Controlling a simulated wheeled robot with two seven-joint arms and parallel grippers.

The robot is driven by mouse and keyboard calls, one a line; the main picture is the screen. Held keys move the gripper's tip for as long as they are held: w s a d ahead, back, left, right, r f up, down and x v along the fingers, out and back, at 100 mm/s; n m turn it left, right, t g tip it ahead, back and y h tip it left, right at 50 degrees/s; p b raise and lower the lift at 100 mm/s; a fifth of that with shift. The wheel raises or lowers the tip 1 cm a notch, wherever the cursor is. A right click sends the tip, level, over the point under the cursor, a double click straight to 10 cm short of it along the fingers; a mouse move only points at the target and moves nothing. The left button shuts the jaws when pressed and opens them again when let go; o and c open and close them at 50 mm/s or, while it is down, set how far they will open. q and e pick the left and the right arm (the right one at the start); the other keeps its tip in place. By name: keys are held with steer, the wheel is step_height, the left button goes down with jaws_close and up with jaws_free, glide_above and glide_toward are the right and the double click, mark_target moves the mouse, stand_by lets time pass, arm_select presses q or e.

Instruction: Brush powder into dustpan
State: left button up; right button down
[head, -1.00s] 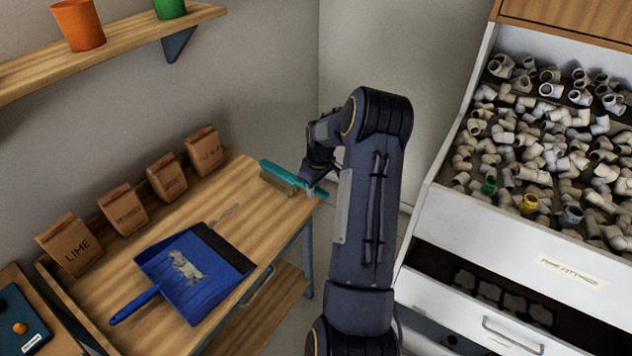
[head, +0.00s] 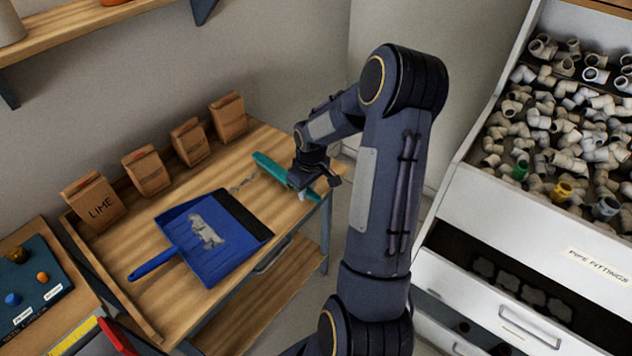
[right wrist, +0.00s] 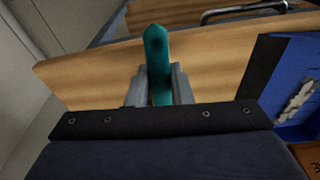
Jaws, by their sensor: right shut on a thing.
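A blue dustpan (head: 225,260) lies on the wooden table (head: 185,300), its handle toward the lower left and its black lip toward the upper right. A grey-white patch of powder (head: 207,232) lies in the pan. A thin streak of powder (head: 243,184) lies on the table just beyond the lip. My right gripper (head: 304,184) is shut on the teal brush (head: 268,166) at the table's right end. The teal handle also shows between the fingers in the right wrist view (right wrist: 157,60). My left gripper is not in view.
Several brown paper bags (head: 146,171) stand along the back edge, one marked LIME. A board with coloured knobs (head: 27,290) lies at the left. A white cabinet (head: 510,225) of pipe fittings stands at the right, past a gap.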

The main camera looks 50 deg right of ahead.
steer(key=a+b, duration=0.3)
steer(key=a, duration=0.6)
steer(key=shift+s+a+f, duration=0.1)
steer(key=shift+s+a, duration=0.05)
steer(key=shift+a, duration=0.2)
steer(key=a, duration=0.1)
steer(key=s+a+b, duration=0.1)
steer(key=a, duration=0.2)
steer(key=shift+s+a+b, duration=0.2)
steer(key=shift+s+b, duration=0.1)
steer(key=shift+s, duration=0.05)
steer(key=a+b, duration=0.1)
steer(key=a, duration=0.2)
steer(key=a+b, duration=0.1)
steer(key=a, duration=0.2)
steer(key=a+b, duration=0.1)
steer(key=a, duration=0.2)
steer(key=shift+w+a+r+b, duration=0.1)
steer(key=shift+w+r+b, duration=0.05)
steer(key=shift+r+b, duration=0.15)
steer(key=d+r+p, duration=0.6)
steer(key=r+p, duration=0.2)
steer(key=r, duration=0.1)
steer(key=shift+d, duration=0.2)
steer(key=shift+r, duration=0.1)
